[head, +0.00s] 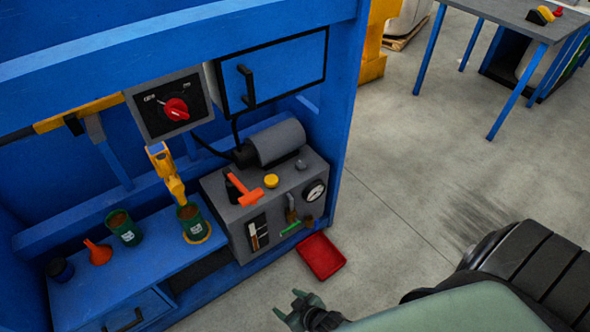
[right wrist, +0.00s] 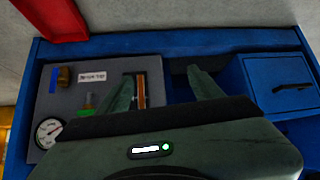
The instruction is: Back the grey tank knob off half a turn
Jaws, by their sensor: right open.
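A small dark grey knob (head: 301,164) stands on top of the grey tank box (head: 218,190), right of a yellow cap (head: 271,181) and behind the gauge's edge. My right gripper (head: 289,303) is open and empty. In the head view it is low in the picture, in front of the tank box and well apart from the knob. In the right wrist view its spread fingers (right wrist: 164,88) point toward the tank box front (right wrist: 60,110), with nothing between them. I cannot make out the grey knob in the right wrist view. My left gripper is not in view.
The box carries an orange T-handle (head: 244,190), a gauge (head: 314,190), small valves and a motor (head: 275,142). A red tray (head: 320,255) lies on the floor beside it. A control box with a red knob (head: 177,109) hangs above.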

